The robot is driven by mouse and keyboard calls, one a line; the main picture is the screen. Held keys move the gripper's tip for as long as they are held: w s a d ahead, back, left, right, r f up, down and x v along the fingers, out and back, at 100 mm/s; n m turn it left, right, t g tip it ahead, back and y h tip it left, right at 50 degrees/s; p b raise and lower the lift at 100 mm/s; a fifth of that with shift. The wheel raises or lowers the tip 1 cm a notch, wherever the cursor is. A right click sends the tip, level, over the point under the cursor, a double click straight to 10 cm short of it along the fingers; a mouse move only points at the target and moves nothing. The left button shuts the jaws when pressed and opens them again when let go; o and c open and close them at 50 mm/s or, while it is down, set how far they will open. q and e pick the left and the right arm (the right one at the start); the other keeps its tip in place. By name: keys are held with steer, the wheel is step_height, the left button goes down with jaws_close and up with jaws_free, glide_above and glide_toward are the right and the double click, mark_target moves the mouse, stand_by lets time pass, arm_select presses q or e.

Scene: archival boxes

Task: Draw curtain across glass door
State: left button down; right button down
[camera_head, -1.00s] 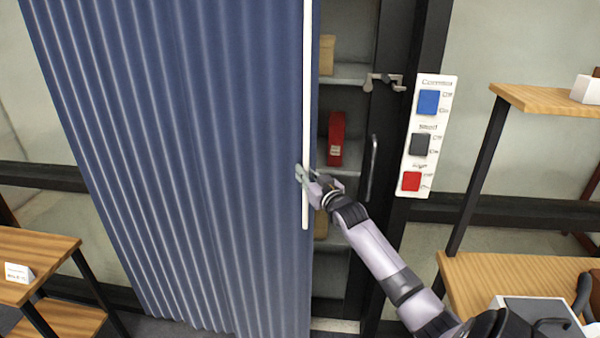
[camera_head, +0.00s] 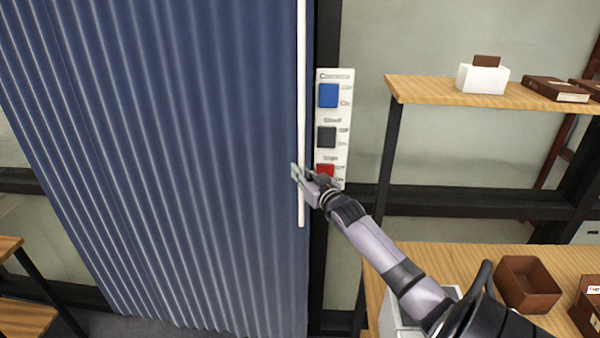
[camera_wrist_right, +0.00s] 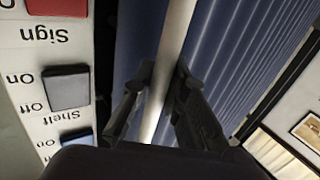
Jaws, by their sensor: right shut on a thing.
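The blue pleated curtain (camera_head: 180,150) fills the left and middle of the head view, with a white vertical rod (camera_head: 302,90) along its right edge. The curtain covers the area where the glass door stands, and none of the door shows now. My right gripper (camera_head: 299,174) is at the rod's lower part, shut on it. In the right wrist view the rod (camera_wrist_right: 168,60) passes between the two dark fingers (camera_wrist_right: 160,100), with the curtain (camera_wrist_right: 235,50) behind. My left gripper is not in view.
A white switch panel (camera_head: 333,110) with blue, black and red switches is just right of the rod, close to my gripper. A wooden shelf unit (camera_head: 430,90) stands at right, holding a white box (camera_head: 482,79) and brown boxes. Another wooden shelf (camera_head: 12,247) is at lower left.

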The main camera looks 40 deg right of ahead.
steer(key=shift+d+r, duration=0.1)
steer(key=shift+d, duration=0.05)
steer(key=c, duration=2)
jaws_free()
steer(key=o, duration=0.3)
steer(key=shift+s+d, duration=0.1)
steer(key=shift+s, duration=0.15)
steer(key=shift+o, duration=0.7)
steer(key=v, duration=1.2)
